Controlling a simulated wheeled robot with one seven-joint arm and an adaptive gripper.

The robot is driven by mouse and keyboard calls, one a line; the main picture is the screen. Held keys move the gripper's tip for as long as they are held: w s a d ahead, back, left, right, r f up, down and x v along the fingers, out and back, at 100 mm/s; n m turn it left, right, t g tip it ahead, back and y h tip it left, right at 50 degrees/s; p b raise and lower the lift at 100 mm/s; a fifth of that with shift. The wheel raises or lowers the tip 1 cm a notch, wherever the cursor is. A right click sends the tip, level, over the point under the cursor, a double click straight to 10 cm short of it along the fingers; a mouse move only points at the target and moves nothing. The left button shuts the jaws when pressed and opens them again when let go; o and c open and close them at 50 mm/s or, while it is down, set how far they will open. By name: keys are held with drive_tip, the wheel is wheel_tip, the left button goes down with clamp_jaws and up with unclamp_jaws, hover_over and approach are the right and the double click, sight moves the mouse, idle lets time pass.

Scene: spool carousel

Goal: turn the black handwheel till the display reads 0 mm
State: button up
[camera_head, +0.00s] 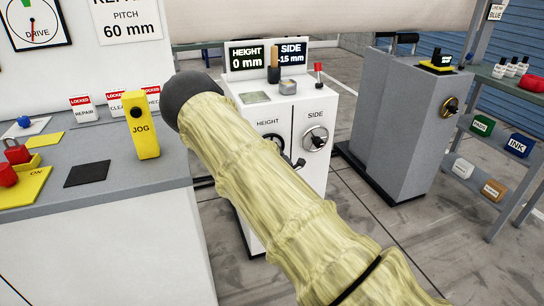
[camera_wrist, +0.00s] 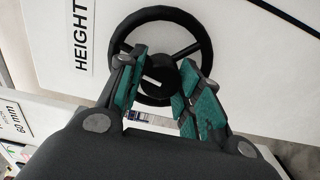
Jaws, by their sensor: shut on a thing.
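The black handwheel (camera_wrist: 168,74) is on the white front panel beside the word HEIGHT in the wrist view. In the head view only part of the wheel (camera_head: 271,137) shows past my arm. My gripper (camera_wrist: 158,80) has its green-padded fingers on both sides of the wheel's hub and is shut on it. A short white mark shows on the hub between the fingers. The HEIGHT display (camera_head: 246,58) reads 0 mm. The SIDE display (camera_head: 291,56) beside it reads -15 mm. In the head view my arm hides the gripper.
A silver SIDE handwheel (camera_head: 316,138) is to the right on the same white cabinet (camera_head: 312,172). A grey cabinet (camera_head: 385,130) stands further right. A grey bench with a yellow JOG pendant (camera_head: 141,125) is at the left.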

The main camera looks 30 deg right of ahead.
drive_tip(key=shift+f+n, duration=0.1)
drive_tip(key=shift+n, duration=0.3)
drive_tip(key=o, duration=1)
drive_tip(key=v, duration=1.2)
